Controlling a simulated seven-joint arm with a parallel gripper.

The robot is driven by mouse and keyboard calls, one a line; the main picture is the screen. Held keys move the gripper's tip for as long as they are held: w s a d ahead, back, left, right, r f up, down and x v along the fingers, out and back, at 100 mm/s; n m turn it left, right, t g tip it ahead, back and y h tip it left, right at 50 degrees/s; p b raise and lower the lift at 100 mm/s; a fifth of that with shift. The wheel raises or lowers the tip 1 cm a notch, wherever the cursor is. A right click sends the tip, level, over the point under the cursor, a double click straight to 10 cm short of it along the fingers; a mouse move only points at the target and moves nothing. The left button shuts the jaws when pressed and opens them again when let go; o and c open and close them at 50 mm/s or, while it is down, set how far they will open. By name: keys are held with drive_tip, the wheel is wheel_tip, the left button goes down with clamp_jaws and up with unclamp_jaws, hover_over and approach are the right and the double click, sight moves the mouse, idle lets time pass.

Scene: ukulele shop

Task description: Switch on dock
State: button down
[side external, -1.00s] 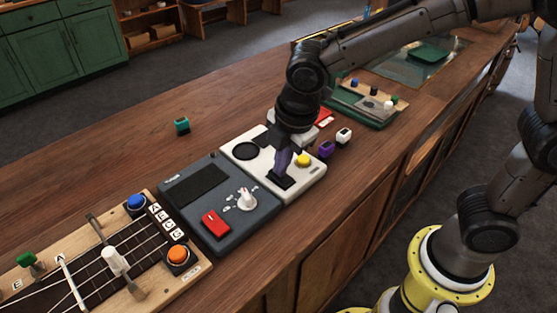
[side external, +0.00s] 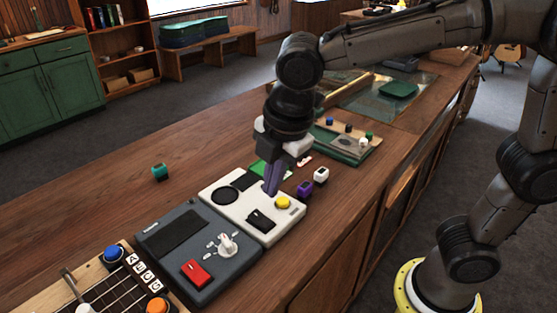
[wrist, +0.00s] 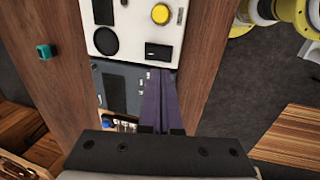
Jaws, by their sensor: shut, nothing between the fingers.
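I take the white unit (side external: 228,206) on the wooden counter to be the dock. It has a round black disc (side external: 225,195), a yellow button (side external: 283,202) and a black rocker switch (side external: 261,219). The rocker looks tilted, but I cannot tell its setting. The wrist view shows the yellow button (wrist: 160,14) and the rocker (wrist: 158,51) uncovered. My gripper (side external: 271,191) is shut and empty, with its purple fingers pointing down over the white unit, behind the rocker and left of the yellow button. The fingertips seem clear of the controls. A green patch (side external: 262,168) shows behind the unit, partly hidden by my gripper.
A dark grey unit (side external: 215,270) with a red switch (side external: 197,272) and a white knob (side external: 227,245) adjoins in front. Small purple (side external: 304,188) and white (side external: 321,175) blocks stand close on the right. A teal block (side external: 160,172) sits left, with bare counter around it.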

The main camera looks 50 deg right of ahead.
sight(256, 214)
drive_tip(key=v, duration=0.5)
drive_tip(key=shift+s+r, duration=0.3)
drive_tip(key=shift+r, duration=0.05)
drive_tip(key=shift+w+r+t, duration=0.15)
drive_tip(key=shift+w+t, duration=0.15)
drive_tip(key=shift+w, duration=0.4)
drive_tip(key=x, duration=1.4)
